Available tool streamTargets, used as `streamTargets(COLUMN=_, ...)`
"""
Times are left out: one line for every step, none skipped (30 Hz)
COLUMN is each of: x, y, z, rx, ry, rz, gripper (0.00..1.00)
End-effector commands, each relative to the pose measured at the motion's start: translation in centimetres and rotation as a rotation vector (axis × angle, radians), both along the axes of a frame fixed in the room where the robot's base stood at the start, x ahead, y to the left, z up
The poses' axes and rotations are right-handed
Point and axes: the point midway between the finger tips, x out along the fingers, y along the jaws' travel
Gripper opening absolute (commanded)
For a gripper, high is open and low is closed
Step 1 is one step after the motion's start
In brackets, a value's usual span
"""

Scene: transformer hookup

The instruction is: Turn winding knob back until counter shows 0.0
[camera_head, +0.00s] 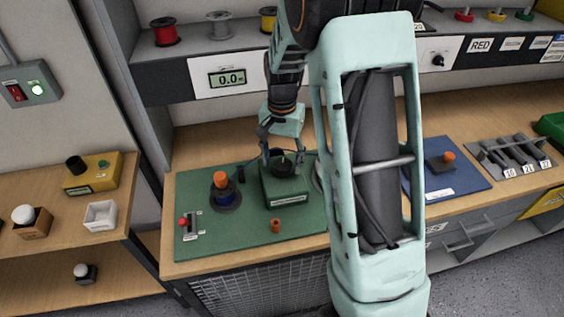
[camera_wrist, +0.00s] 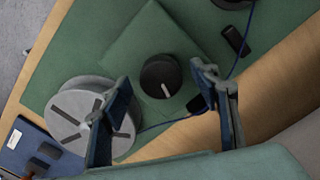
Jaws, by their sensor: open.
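The winding knob (camera_wrist: 161,76) is a black round knob with a white mark, on top of a green box (camera_wrist: 150,35). In the head view the knob (camera_head: 284,163) sits on its green box (camera_head: 286,187) on the green mat. The counter (camera_head: 231,79) on the back panel reads 0.0. My gripper (camera_wrist: 160,80) is open, with one finger on each side of the knob in the wrist view. In the head view my gripper (camera_head: 281,153) is just over the knob. I cannot tell whether the fingers touch it.
A grey slotted disc (camera_wrist: 90,115) lies beside the box. A dark blue spool with an orange top (camera_head: 221,185), a red-tipped lever (camera_head: 187,223) and a small orange piece (camera_head: 275,225) stand on the green mat (camera_head: 240,245). A blue board (camera_head: 445,180) is at the right.

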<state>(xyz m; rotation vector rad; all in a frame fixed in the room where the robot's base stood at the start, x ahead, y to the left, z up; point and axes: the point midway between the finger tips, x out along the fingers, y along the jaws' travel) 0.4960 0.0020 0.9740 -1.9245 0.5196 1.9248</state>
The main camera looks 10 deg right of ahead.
Motion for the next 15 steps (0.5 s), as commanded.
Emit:
streamTargets(x=-0.04, y=-0.01, z=-0.49, rx=0.000, ry=0.002, rz=0.000, gripper=0.56)
streamTargets(x=-0.05, y=-0.01, z=-0.71, rx=0.000, ry=0.002, rz=0.000, gripper=0.56)
streamTargets(x=-0.03, y=-0.01, z=-0.93, rx=0.001, ry=0.001, rz=0.000, gripper=0.56)
streamTargets(x=0.00, y=0.00, z=-1.05, rx=0.000, ry=0.000, rz=0.000, gripper=0.56)
streamTargets(x=0.01, y=0.00, z=-1.13, rx=0.001, ry=-0.001, rz=0.000, gripper=0.56)
streamTargets(x=0.02, y=0.00, z=-1.21, rx=0.000, ry=-0.001, rz=0.000, gripper=0.56)
streamTargets(x=0.04, y=0.00, z=-1.23, rx=0.000, ry=-0.001, rz=0.000, gripper=0.56)
streamTargets(x=0.03, y=0.01, z=-1.25, rx=0.000, ry=-0.001, rz=0.000, gripper=0.56)
streamTargets(x=0.04, y=0.00, z=-1.25, rx=0.000, ry=-0.001, rz=0.000, gripper=0.56)
streamTargets(x=0.04, y=0.00, z=-1.24, rx=0.000, ry=-0.001, rz=0.000, gripper=0.56)
streamTargets(x=0.03, y=0.01, z=-1.24, rx=0.000, ry=-0.001, rz=0.000, gripper=0.56)
streamTargets(x=0.03, y=0.01, z=-1.24, rx=0.000, ry=-0.001, rz=0.000, gripper=0.56)
streamTargets(x=0.03, y=0.01, z=-1.24, rx=0.000, ry=-0.001, rz=0.000, gripper=0.56)
streamTargets(x=0.03, y=0.01, z=-1.23, rx=0.000, ry=-0.001, rz=0.000, gripper=0.53)
streamTargets(x=0.03, y=0.01, z=-1.23, rx=0.000, ry=-0.001, rz=0.000, gripper=0.48)
